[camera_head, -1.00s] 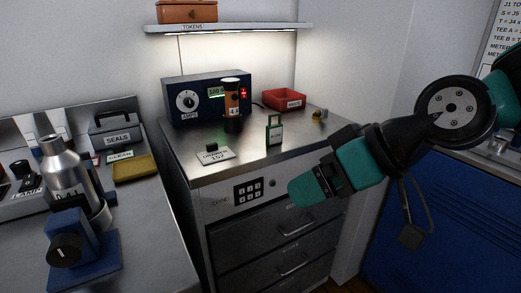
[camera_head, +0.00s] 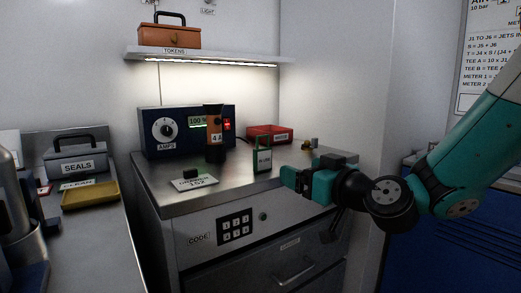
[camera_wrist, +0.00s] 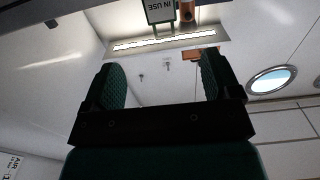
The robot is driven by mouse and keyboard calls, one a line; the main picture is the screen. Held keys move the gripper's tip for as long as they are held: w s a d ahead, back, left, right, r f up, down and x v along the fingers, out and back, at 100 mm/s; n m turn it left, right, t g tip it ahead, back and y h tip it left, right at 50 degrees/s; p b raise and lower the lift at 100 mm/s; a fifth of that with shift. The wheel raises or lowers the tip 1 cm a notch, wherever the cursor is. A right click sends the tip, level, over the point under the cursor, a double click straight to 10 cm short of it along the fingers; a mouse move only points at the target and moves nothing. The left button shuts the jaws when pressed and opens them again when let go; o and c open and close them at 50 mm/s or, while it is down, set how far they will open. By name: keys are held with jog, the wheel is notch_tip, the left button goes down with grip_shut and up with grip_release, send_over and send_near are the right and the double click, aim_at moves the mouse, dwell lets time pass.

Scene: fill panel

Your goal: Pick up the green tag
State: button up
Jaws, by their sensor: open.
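The green tag (camera_head: 263,160) stands upright near the front edge of the steel cabinet top. It has a green loop on top and a pale label. My gripper (camera_head: 286,177) is just to its right in the head view, at about the height of the tag's lower part, apart from it in the picture. In the wrist view the jaws (camera_wrist: 160,80) are open with nothing between them. The tag (camera_wrist: 160,12), its label reading IN USE, shows at the top edge there, beyond the fingers and partly cut off.
A blue AMPS box (camera_head: 187,131) and an orange-black cylinder (camera_head: 214,135) stand behind and left of the tag. A white plate (camera_head: 194,183) lies left. A red tray (camera_head: 270,134) and small brass item (camera_head: 314,143) are behind. A shelf (camera_head: 205,56) hangs above.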

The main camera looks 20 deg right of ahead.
aim_at(265, 155)
jog(key=p+x, duration=0.8)
jog(key=x, duration=0.1)
jog(key=shift+r, duration=0.15)
jog(key=shift+w+a+p, duration=0.1)
jog(key=shift+w+p, duration=0.1)
jog(key=shift+p, duration=0.1)
jog(key=p+x, duration=0.4)
jog(key=shift+w, duration=0.15)
jog(key=shift+w+a+p, duration=0.2)
jog(key=shift+w+p, duration=0.1)
jog(key=shift+w, duration=0.2)
jog(key=shift+f, duration=0.2)
jog(key=c, duration=1.1)
jog(key=shift+r, duration=0.1)
notch_tip(265, 155, up, 28)
jog(key=p, duration=0.4)
jog(key=shift+p, duration=0.35)
